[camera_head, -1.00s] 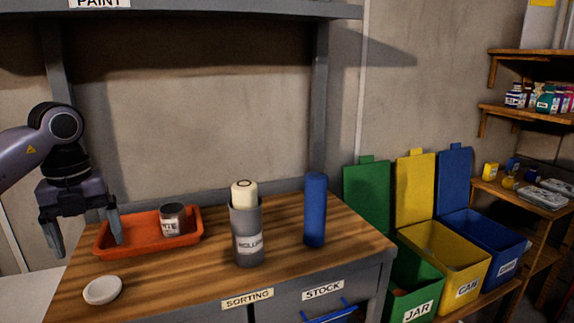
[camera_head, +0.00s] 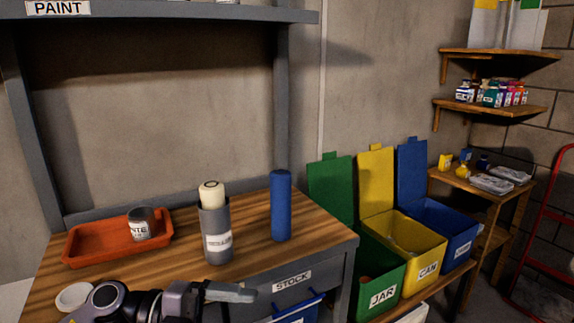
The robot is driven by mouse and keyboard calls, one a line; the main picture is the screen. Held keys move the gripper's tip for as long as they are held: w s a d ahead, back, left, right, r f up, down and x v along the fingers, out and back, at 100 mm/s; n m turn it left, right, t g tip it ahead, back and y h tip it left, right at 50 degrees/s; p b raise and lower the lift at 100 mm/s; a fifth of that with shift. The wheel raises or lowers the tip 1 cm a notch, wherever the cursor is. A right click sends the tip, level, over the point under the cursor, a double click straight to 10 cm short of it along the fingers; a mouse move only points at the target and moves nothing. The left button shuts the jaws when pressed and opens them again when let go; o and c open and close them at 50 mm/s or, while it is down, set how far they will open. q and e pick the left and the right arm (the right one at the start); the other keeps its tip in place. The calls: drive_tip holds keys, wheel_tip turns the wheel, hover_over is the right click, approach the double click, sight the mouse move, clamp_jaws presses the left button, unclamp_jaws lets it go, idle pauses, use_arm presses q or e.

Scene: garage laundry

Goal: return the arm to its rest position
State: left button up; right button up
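My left arm comes in at the bottom left of the head view, low in front of the bench. My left gripper (camera_head: 232,292) points to the right and is empty of any object that I can see. One finger shows clearly; the other is hidden or cut off by the frame's bottom edge, so its opening cannot be judged. My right gripper is not in view.
On the wooden bench (camera_head: 120,278) are an orange tray (camera_head: 85,248) holding a grey can (camera_head: 141,224), a white lid (camera_head: 74,296), a grey holder (camera_head: 216,235) with a cream roller, and a blue cylinder (camera_head: 281,205). Green (camera_head: 384,276), yellow (camera_head: 420,248) and blue (camera_head: 450,232) bins stand right.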

use_arm(q)
drive_tip(key=s+a+f+n+t+y+p, duration=0.1)
drive_tip(key=a+f+n+t+y, duration=0.4)
drive_tip(key=n+t, duration=0.5)
drive_tip(key=a+f+n+t+y+p, duration=0.1)
drive_tip(key=a+f+n+t+y, duration=0.4)
drive_tip(key=n, duration=1)
drive_tip(key=s+a+f+n+g+y, duration=0.2)
drive_tip(key=s+f+n+g+y, duration=0.2)
drive_tip(key=s+f, duration=0.9)
wheel_tip(320, 180, down, 3)
drive_tip(key=shift+a+r+n+y, duration=0.1)
drive_tip(key=shift+a+n+y, duration=0.2)
drive_tip(key=shift+n, duration=0.1)
